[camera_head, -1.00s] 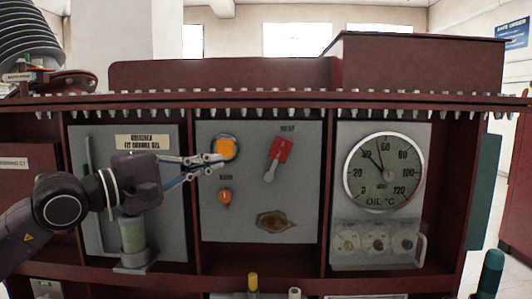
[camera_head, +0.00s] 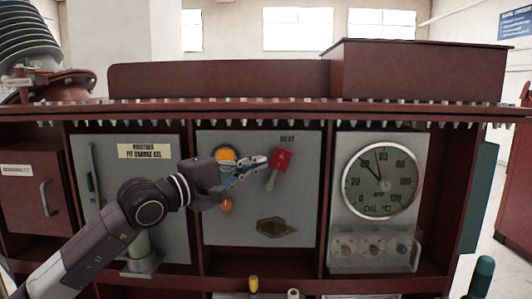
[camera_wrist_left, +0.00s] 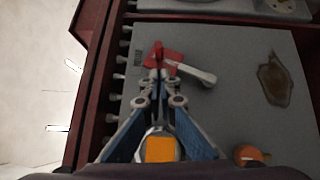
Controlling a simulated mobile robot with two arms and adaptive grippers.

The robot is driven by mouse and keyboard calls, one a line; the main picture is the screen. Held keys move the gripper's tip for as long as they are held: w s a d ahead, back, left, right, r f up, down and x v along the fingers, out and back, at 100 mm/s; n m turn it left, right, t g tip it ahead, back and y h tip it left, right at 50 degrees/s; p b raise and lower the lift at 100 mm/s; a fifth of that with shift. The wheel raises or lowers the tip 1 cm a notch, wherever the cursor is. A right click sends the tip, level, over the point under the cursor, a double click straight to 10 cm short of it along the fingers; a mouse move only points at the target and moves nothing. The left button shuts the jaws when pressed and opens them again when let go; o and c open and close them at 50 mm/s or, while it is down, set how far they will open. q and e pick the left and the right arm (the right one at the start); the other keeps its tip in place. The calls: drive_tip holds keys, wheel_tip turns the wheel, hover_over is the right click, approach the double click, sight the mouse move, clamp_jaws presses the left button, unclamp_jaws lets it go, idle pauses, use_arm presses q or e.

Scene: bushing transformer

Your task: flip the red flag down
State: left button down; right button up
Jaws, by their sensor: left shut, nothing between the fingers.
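The red flag (camera_head: 282,160) sits on the upper middle grey panel, raised at the top of a light grey lever (camera_head: 270,181) that slants down to its left. The flag also shows in the left wrist view (camera_wrist_left: 172,60), just beyond my fingertips, with the lever (camera_wrist_left: 198,74) pointing right. My left gripper (camera_head: 264,161) is shut and empty, its tips close to the flag's left side; I cannot tell whether they touch it. In the left wrist view the left gripper (camera_wrist_left: 158,62) overlaps part of the flag. My right gripper is not in view.
A brown stained patch (camera_head: 275,227) lies lower on the panel. An oil temperature gauge (camera_head: 382,183) is on the right panel. A dark red ledge (camera_head: 300,108) overhangs the panels.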

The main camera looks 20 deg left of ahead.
use_arm(q)
drive_tip(key=shift+w+d+r+p, duration=0.15)
drive_tip(key=shift+d+p, duration=0.1)
drive_tip(key=shift+d, duration=0.35)
drive_tip(key=shift+w+d+f+p, duration=0.1)
drive_tip(key=shift+d+p, duration=0.1)
drive_tip(key=shift+d, duration=0.4)
drive_tip(key=shift+d+r, duration=0.1)
drive_tip(key=shift+r, duration=0.05)
